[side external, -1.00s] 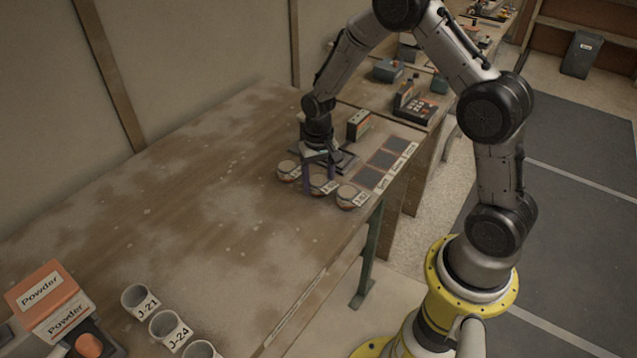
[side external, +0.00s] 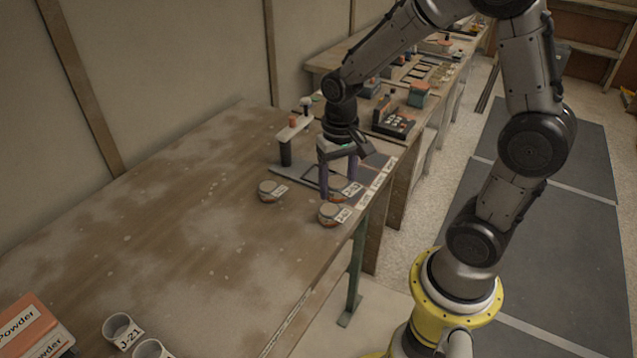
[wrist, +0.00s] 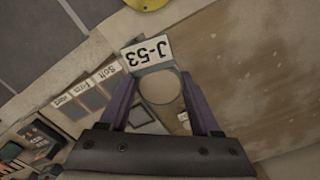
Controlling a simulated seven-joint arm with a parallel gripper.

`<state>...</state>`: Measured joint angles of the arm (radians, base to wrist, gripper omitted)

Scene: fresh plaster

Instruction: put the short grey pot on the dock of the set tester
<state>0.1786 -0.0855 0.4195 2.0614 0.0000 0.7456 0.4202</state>
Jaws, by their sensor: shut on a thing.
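My gripper (side external: 338,178) is shut on a short pot with a pale grey top (side external: 347,187), its fingers on either side. In the wrist view the pot (wrist: 160,87) sits between the purple fingers, its white tag reading J-53. In the side view it appears raised above the bench and out of line with two similar short pots, one on the left (side external: 268,190) and one nearer the front edge (side external: 332,215).
Dark pads with white labels (wrist: 88,95) read Soft, Firm and Hard along the bench edge. White cups (side external: 120,332) and a Powder box (side external: 30,328) stand at the near left. The middle of the bench (side external: 190,220) is clear.

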